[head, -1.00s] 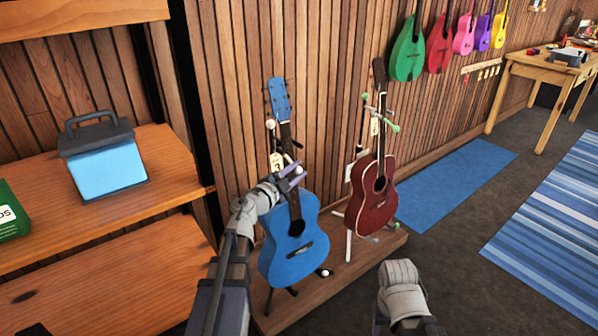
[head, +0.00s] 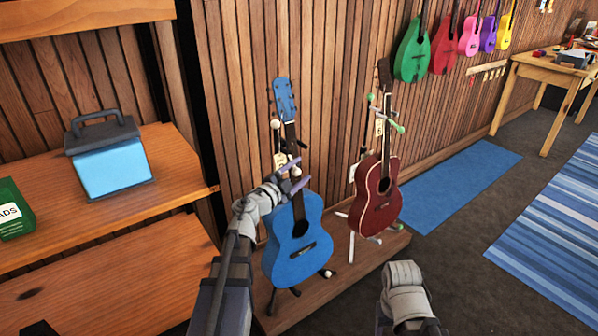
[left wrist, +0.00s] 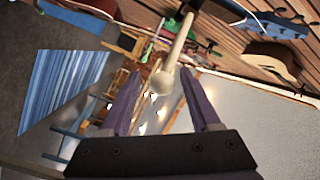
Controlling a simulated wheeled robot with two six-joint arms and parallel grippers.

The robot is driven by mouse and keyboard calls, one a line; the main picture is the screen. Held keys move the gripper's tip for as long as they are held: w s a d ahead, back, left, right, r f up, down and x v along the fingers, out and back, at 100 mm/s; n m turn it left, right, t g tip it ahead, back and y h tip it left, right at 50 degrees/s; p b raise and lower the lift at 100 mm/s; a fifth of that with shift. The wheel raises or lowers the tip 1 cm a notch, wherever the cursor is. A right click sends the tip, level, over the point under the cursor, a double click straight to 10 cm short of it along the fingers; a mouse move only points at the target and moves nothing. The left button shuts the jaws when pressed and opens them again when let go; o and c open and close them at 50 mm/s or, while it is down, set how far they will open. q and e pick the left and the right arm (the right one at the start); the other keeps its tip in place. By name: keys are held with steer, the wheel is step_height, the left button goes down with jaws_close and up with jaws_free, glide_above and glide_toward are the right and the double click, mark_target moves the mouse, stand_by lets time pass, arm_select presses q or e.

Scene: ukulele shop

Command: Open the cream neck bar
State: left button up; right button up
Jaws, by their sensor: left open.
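The blue ukulele (head: 290,248) stands upright on a dark stand, with a tag hanging at its neck. A cream neck bar (left wrist: 178,45) with a round knob at its end shows in the left wrist view. Its knob lies between my open left fingers, with space on both sides. My left gripper (head: 293,176) is in front of the blue ukulele's neck in the head view, and a small cream knob (head: 295,171) shows between its fingers. Another cream knob (head: 276,124) sits higher, left of the neck. My right wrist shows at lower right; its fingers are not visible.
A red ukulele (head: 377,197) stands to the right on a white stand with green-tipped arms. Both stands are on a low wooden platform (head: 345,270). A wooden shelf (head: 180,180) with a blue-fronted box (head: 110,172) is at left. Open floor lies at right.

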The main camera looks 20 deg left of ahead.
arm_select(q)
steer(key=v, duration=0.7)
steer(key=shift+s+a, duration=0.1)
steer(key=shift+s, duration=0.1)
